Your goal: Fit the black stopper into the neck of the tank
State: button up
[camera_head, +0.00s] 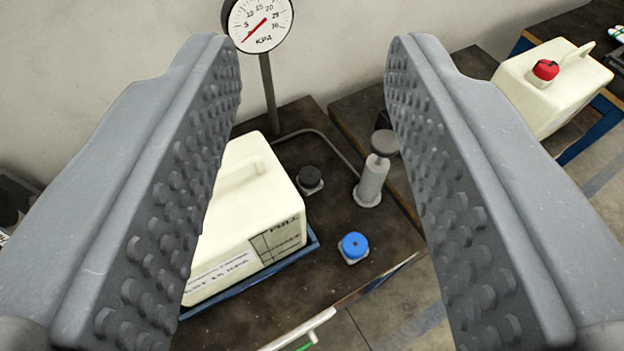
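A black stopper (310,178) stands on a small base on the dark bench, right of the cream tank (262,205). The tank sits on a blue-edged tray (315,243); its left part is hidden behind my left finger, and I cannot see its neck. The tank's front carries printed labels. My gripper (314,65) is wide open and empty, its two grey studded fingers framing the bench from above. The stopper shows in the gap between the fingers, below and apart from them.
A blue cap (354,246) sits on a small base near the bench's front edge. A grey pump-like cylinder (371,183) with a dark round top stands to the right. A pressure gauge (259,22) rises on a post behind. Another canister (535,100) with a red cap is far right.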

aim_at(309, 177)
jog(key=u, duration=2.6)
jog(key=k, duration=0.95)
jog(key=z, duration=2.05)
jog(key=i, duration=0.95)
jog(key=u, duration=0.05)
